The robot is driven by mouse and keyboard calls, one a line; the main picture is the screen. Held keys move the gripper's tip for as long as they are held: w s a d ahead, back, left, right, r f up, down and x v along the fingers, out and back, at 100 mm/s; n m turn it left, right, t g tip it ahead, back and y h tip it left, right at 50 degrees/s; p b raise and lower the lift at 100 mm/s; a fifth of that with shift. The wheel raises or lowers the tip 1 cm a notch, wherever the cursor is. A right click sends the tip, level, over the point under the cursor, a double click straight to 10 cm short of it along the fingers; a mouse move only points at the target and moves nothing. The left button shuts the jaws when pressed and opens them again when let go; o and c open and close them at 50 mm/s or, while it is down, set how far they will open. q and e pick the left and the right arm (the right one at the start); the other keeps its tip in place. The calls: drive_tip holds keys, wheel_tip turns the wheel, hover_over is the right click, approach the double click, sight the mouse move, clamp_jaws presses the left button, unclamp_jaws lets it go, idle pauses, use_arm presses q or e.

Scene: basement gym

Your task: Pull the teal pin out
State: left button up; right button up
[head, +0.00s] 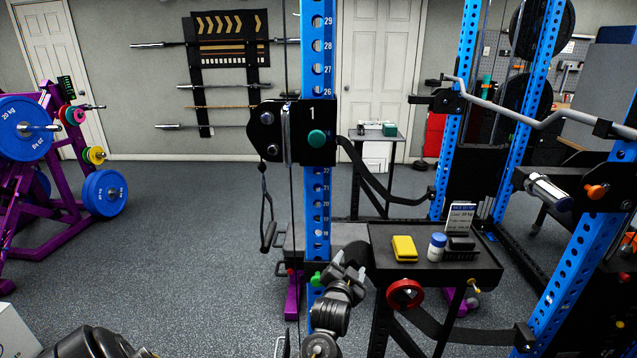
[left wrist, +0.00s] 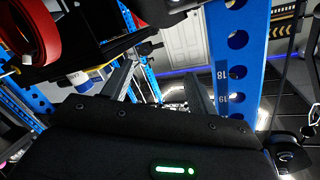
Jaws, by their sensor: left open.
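The pin is seated in the carriage. My left gripper (head: 347,272) is open and empty, well below the pin and close to the right side of the upright. In the left wrist view the upright (left wrist: 236,60) shows holes near 18 and 19, behind the dark gripper body; the pin is not seen there. My right gripper is not in view.
A black tray stand (head: 385,262) to the right holds a yellow case (head: 404,248) and a white-blue bottle (head: 437,246). A red ring (head: 405,294) hangs on its front. A green knob (head: 316,279) is low on the upright. A strap (head: 365,180) runs right from the carriage.

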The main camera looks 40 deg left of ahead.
use_arm(q)
drive_tip(key=s+a+r+n+t+y, duration=0.1)
drive_tip(key=s+r, duration=0.1)
drive_tip(key=r, duration=0.8)
drive_tip(key=s+a+r+n+t+y, duration=0.1)
drive_tip(key=r+t+y, duration=0.1)
drive_tip(key=r, duration=0.7)
drive_tip(key=n+y, duration=0.2)
drive_tip(key=n, duration=0.1)
approach(317, 141)
drive_tip(key=shift+t, duration=0.4)
drive_tip(key=x, duration=0.3)
drive_tip(key=p+x, duration=0.1)
drive_tip(key=x, duration=0.3)
drive_tip(key=p+x, duration=0.1)
drive_tip(key=x, duration=0.2)
drive_tip(key=shift+w+a+f, duration=0.15)
drive_tip(key=shift+w+a, duration=0.2)
drive_tip(key=shift+a, duration=0.05)
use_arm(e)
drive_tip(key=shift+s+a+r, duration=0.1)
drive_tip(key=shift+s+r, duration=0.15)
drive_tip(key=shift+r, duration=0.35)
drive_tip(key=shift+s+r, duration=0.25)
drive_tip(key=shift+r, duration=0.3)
use_arm(q)
drive_tip(key=shift+c, duration=0.2)
